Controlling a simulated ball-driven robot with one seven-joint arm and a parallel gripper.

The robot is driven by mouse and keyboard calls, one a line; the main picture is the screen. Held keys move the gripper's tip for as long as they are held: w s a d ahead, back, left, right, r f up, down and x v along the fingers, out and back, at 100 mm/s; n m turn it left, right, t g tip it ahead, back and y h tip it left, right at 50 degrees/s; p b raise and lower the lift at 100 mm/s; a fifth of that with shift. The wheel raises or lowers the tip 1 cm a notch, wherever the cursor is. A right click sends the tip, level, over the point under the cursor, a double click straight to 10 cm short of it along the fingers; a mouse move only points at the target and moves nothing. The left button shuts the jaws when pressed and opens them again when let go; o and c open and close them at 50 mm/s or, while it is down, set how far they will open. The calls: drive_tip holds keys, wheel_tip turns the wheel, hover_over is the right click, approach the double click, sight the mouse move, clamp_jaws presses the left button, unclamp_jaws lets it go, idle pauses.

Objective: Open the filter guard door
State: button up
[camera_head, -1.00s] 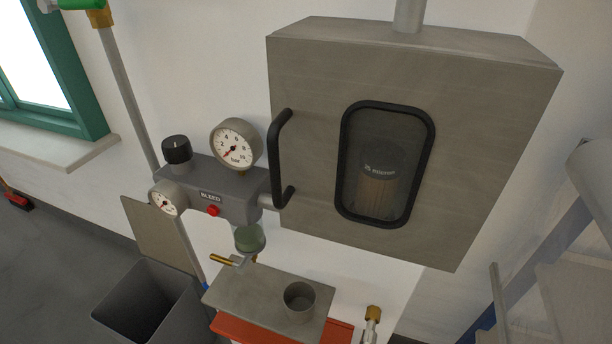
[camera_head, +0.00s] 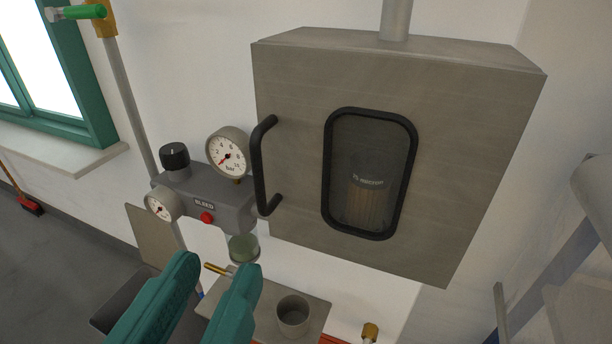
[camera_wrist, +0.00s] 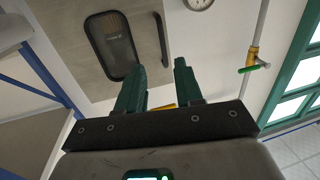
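The filter guard is a grey metal box on the wall, and its door (camera_head: 460,150) is shut. A black-framed window (camera_head: 370,172) in the door shows a filter cartridge inside. A black bar handle (camera_head: 259,165) runs up the door's left edge. My gripper (camera_head: 222,272) has two teal fingers, apart and with nothing between them. It is below and left of the handle and not touching it. In the wrist view my gripper (camera_wrist: 158,80) is also open, with the door (camera_wrist: 75,40) and handle (camera_wrist: 161,38) beyond the fingertips.
Left of the box is a grey regulator block (camera_head: 205,195) with a large gauge (camera_head: 228,152), a small gauge, a black knob and a red bleed button. Below, a shelf (camera_head: 262,318) holds a metal cup (camera_head: 292,315). A pipe (camera_head: 130,105) with a green-handled valve stands left.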

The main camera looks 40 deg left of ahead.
sight(257, 181)
drive_tip(key=p+x, duration=0.1)
drive_tip(key=x, duration=0.5)
drive_tip(key=r+p+x, duration=0.1)
drive_tip(key=x, duration=0.3)
drive_tip(key=shift+a+p, duration=0.25)
drive_tip(key=shift+p, duration=0.05)
drive_tip(key=shift+c, duration=0.4)
clamp_jaws()
idle(0.7)
